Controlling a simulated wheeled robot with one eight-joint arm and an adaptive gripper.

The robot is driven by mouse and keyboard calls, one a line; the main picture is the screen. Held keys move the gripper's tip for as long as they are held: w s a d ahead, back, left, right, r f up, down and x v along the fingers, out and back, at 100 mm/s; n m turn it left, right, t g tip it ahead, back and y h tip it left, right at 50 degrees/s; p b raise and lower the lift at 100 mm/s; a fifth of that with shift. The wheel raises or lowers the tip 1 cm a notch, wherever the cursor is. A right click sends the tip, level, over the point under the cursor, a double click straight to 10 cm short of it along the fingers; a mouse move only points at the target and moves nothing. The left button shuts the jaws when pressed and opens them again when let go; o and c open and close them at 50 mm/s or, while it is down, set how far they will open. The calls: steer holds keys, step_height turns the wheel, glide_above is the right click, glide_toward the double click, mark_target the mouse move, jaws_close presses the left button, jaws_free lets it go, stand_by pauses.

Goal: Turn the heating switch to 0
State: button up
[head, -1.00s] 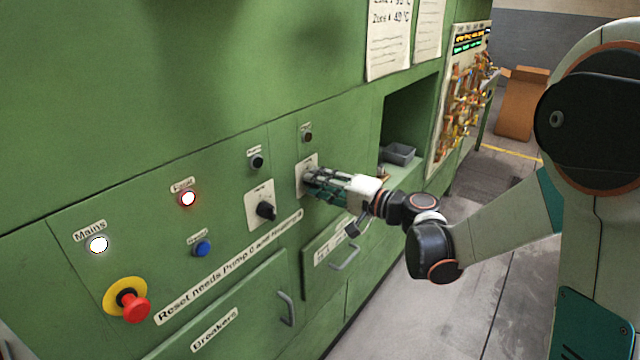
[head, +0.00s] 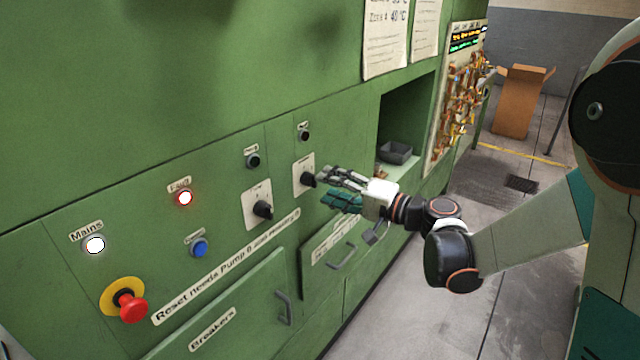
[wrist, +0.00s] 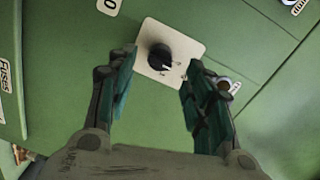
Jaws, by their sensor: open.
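Two black rotary switches on pale square plates sit on the green panel. The right switch (head: 307,179) is the one facing my gripper; its small label cannot be read, so I cannot tell by name which switch is heating. My gripper (head: 334,188) is open and empty, a little off the panel, just right of that switch. In the wrist view the knob (wrist: 160,57) sits between and beyond my two fingertips (wrist: 160,66), apparently untouched. A white pointer mark on the knob points toward the plate's lower right. The left switch (head: 263,209) stands farther left.
A lit red lamp (head: 185,198), a lit white mains lamp (head: 94,244), a blue button (head: 199,247) and a red emergency stop (head: 131,307) are to the left. A drawer handle (head: 342,257) juts out below. A recess with a grey tray (head: 396,152) lies right.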

steer(key=v, duration=0.7)
steer(key=shift+d, duration=0.25)
steer(key=shift+s+a, duration=0.1)
steer(key=shift+s, duration=0.1)
